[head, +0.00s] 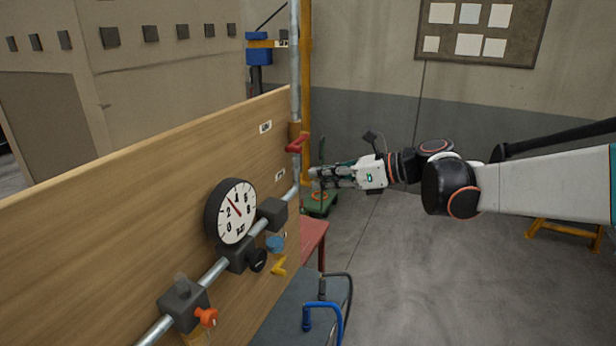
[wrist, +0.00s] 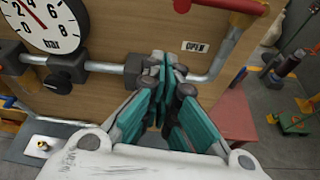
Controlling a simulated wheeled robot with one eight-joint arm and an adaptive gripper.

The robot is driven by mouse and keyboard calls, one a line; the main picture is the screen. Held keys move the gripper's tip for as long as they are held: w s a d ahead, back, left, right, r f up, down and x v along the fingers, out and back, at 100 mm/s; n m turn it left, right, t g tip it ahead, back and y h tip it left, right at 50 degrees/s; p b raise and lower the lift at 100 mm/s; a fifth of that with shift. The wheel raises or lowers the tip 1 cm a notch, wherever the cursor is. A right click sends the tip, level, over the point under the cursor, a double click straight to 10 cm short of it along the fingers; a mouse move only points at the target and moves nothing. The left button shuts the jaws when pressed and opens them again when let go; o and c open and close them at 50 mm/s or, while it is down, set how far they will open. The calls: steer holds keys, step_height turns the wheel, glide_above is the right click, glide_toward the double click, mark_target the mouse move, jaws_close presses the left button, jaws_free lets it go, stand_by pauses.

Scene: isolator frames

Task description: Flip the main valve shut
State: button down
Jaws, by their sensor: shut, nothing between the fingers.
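A red lever valve (head: 297,143) sits on the pipe at the right edge of the wooden panel. Its handle sticks out sideways, roughly level. In the wrist view the red handle (wrist: 232,4) crosses the top edge, partly cut off. An "OPEN" label (wrist: 195,47) is on the panel below it. No readable label names the main valve. My gripper (head: 314,173) is just below and right of the red lever, pointing at the panel. In the wrist view my gripper (wrist: 172,62) has its fingers together, empty, in front of the pipe. It appears apart from the lever.
A pressure gauge (head: 232,211) hangs on the panel (head: 130,190). A red stool (head: 313,236) stands below. Open floor lies right.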

steer(key=v, duration=0.6)
steer(key=shift+d, duration=0.15)
steer(key=s+d+f+n+t+h+b, duration=0.1)
steer(key=s+d+f+n+h+b, duration=0.4)
steer(key=s+d+f+n, duration=0.3)
steer(key=s+d+f+n+t+h+b, duration=0.1)
steer(key=s+d+f+n+h+b, duration=0.4)
steer(key=s+f+n, duration=1)
steer(key=s+d+h, duration=0.3)
steer(key=shift+s+d+f+t+h+b, duration=0.2)
steer(key=shift+s+t+h+b, duration=0.1)
steer(key=shift+s+t+b, duration=0.1)
steer(key=shift+a, duration=0.1)
